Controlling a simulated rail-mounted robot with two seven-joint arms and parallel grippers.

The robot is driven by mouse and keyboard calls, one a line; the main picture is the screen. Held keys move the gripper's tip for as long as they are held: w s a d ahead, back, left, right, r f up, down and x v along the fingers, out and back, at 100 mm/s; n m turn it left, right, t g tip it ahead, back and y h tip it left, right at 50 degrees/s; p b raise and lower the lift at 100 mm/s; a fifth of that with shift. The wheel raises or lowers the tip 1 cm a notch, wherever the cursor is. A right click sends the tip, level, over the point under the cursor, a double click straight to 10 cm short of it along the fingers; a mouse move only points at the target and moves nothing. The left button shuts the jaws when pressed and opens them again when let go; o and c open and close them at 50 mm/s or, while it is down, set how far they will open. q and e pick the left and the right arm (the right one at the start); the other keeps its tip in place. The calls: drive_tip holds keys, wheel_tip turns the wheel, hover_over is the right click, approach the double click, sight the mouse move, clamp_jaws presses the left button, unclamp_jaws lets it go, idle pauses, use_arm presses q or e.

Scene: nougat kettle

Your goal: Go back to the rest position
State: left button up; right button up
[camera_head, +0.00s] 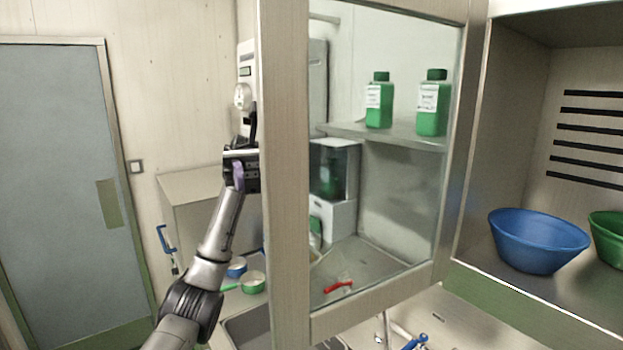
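My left gripper (248,127) is raised in the middle left of the head view, with its arm coming up from the bottom. It is beside the wooden frame of an open glass cabinet door (284,180), which may hide part of it. Its fingers are small and dark, and whether they are open or shut does not show clearly. I see nothing plainly held in it. A white wall unit (244,96) with a round knob shows behind the fingertips. My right gripper is not in view.
The glass door fills the middle; green bottles (432,108) show through it. An open cabinet at right holds a blue bowl (538,242) and a green bowl (608,236). Small pans (252,283) and a red-handled item (338,287) lie below. A grey door (60,190) is at left.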

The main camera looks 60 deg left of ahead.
use_arm(q)
drive_tip(key=w+d+f+n+t+h, duration=0.3)
drive_tip(key=w+d+f+n+h, duration=0.3)
drive_tip(key=w+d+n+h, duration=0.4)
drive_tip(key=w+d+f+n+t+y, duration=0.2)
drive_tip(key=w+f+n+t+y, duration=0.1)
drive_tip(key=f+n+t+y, duration=0.65)
drive_tip(key=w+d+f+n+t+y, duration=0.25)
drive_tip(key=f+n+t+y, duration=0.35)
drive_tip(key=n, duration=0.7)
drive_tip(key=w+d+f+n+t+y, duration=0.1)
drive_tip(key=w+f+n+t+y, duration=0.4)
drive_tip(key=f+n+t, duration=0.5)
drive_tip(key=s+d+f+n+g+y, duration=0.4)
drive_tip(key=s+f+n+g, duration=0.3)
drive_tip(key=s+f, duration=0.6)
drive_tip(key=s+d+f+n+g+y, duration=0.35)
drive_tip(key=s+f+g, duration=0.6)
drive_tip(key=f, duration=0.55)
drive_tip(key=s+d+f+n+g, duration=0.2)
drive_tip(key=s+d+g, duration=0.15)
drive_tip(key=s, duration=0.85)
wheel_tip(320, 180, up, 16)
drive_tip(key=p, duration=1.6)
drive_tip(key=shift+w+a+r+h+p, duration=0.15)
drive_tip(key=shift+a+r+h+p, duration=0.05)
drive_tip(key=shift+a+h+p, duration=0.2)
